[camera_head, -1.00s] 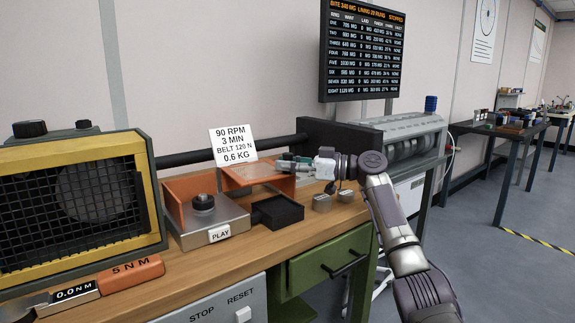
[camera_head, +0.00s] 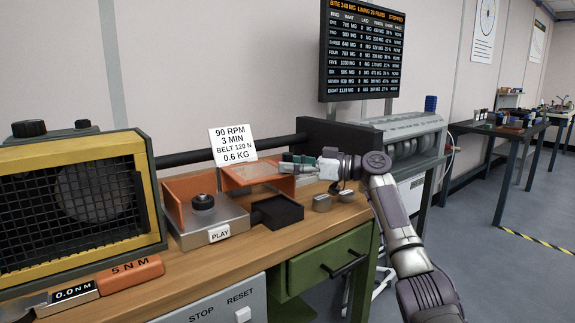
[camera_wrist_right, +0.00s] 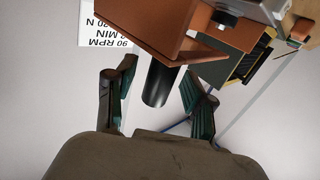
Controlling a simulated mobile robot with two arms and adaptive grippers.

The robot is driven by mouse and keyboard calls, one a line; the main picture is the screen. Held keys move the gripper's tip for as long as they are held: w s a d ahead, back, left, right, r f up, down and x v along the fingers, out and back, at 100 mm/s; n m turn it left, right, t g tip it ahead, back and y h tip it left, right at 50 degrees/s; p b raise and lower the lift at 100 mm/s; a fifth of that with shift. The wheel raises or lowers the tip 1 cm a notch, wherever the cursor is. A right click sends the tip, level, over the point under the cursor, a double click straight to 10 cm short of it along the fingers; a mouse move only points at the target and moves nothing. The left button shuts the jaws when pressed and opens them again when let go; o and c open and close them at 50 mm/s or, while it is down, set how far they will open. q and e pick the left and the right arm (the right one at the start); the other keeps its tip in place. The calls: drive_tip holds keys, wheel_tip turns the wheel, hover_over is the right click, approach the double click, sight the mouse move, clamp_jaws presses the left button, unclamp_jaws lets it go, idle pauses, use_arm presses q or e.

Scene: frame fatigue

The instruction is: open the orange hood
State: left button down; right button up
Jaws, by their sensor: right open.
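The hood lies beyond the fingertips, and contact is not clear. My left gripper is not in view.
A sign (camera_head: 233,145) stands behind the hood, near a dark horizontal bar (camera_head: 190,158). A black tray (camera_head: 277,212) and small metal blocks (camera_head: 322,203) sit in front. A yellow-framed caged unit (camera_head: 75,200) fills the left. A green drawer (camera_head: 325,262) is below the bench.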

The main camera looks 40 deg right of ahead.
drive_tip(key=v, duration=1.1)
drive_tip(key=shift+s, duration=0.1)
